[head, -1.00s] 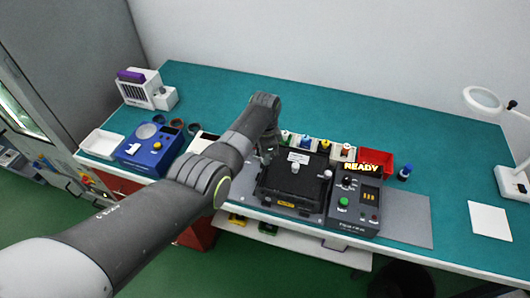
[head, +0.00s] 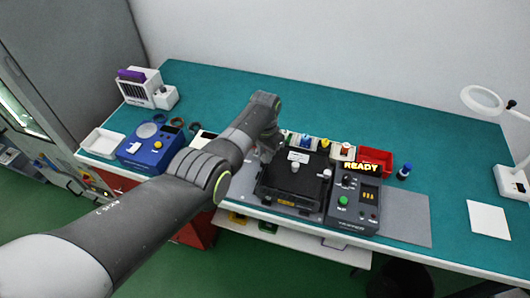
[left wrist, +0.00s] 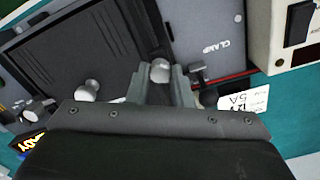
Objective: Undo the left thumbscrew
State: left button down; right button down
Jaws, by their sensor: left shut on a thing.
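The left thumbscrew (left wrist: 160,71) is a pale grey round knob in the left wrist view. My left gripper (left wrist: 158,80) is shut on it, with one finger on each side. In the head view my left gripper (head: 267,153) is over the far left edge of the black fixture (head: 290,187) and hides this thumbscrew. Another pale knob (left wrist: 88,91) stands free to the left of the fingers in the left wrist view. A pale knob (head: 327,173) also shows at the fixture's far right in the head view. My right gripper is not in view.
A grey control box (head: 355,205) with a READY sign stands right of the fixture. Small bins and a red bin (head: 376,160) line the back. A black ball lever (left wrist: 210,98) is close right of the fingers. A blue device (head: 150,147) stands left.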

pick_arm(q)
jog(key=shift+w, duration=0.1)
jog(key=c, duration=1.3)
grip_release()
jog(key=shift+r, duration=0.5)
notch_tip(320, 180, up, 5)
jog(key=shift+f+p, duration=0.1)
jog(key=shift+p, duration=0.4)
notch_tip(320, 180, up, 12)
jog(key=b, duration=0.2)
jog(key=shift+f+b, duration=0.15)
jog(key=shift+b, duration=0.2)
